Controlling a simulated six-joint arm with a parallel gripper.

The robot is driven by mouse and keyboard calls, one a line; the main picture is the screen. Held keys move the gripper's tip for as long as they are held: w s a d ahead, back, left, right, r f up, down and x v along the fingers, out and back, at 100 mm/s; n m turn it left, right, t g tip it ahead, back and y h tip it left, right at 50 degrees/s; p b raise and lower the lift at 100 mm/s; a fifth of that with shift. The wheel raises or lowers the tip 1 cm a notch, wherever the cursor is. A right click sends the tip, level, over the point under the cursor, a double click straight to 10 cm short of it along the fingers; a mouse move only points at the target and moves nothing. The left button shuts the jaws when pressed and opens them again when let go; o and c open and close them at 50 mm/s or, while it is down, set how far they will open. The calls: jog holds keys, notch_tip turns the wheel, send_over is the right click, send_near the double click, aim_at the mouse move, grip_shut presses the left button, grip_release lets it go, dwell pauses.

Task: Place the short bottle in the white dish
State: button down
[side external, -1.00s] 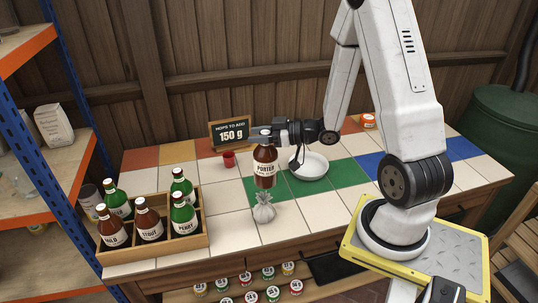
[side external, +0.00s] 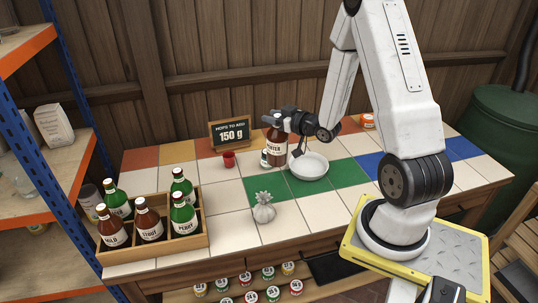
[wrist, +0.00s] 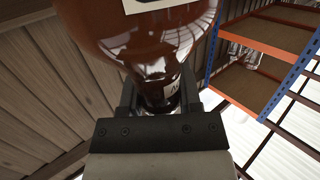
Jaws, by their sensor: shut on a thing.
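My gripper (side external: 285,124) is shut on a brown bottle labelled PORTER (side external: 277,135), left of and behind the white dish (side external: 309,174). The bottle is roughly upright; I cannot tell whether its base touches the tiles. In the wrist view the fingers (wrist: 158,95) close around the bottle's neck, and its brown body (wrist: 150,45) fills the top. Several other bottles stand in a wooden crate (side external: 190,243) at the left.
A small red cup (side external: 229,160) and a sign reading 150 g (side external: 231,134) stand left of the bottle. An orange-white tin (side external: 368,121) stands at the back right. The front tiles right of the pouch are clear.

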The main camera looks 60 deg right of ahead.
jog(key=s+d+f+m+g+h, duration=0.1)
jog(key=s+d+m+g+h, duration=0.2)
jog(key=d, duration=0.5)
jog(key=s+d+f+m+g+h, duration=0.2)
jog(key=s+d+m+g+h, duration=0.1)
jog(key=d+m+h, duration=0.3)
jog(key=shift+d+h, duration=0.9)
jog(key=shift+d, duration=0.25)
jog(key=shift+f, duration=2.2)
jog(key=shift+f, duration=1.95)
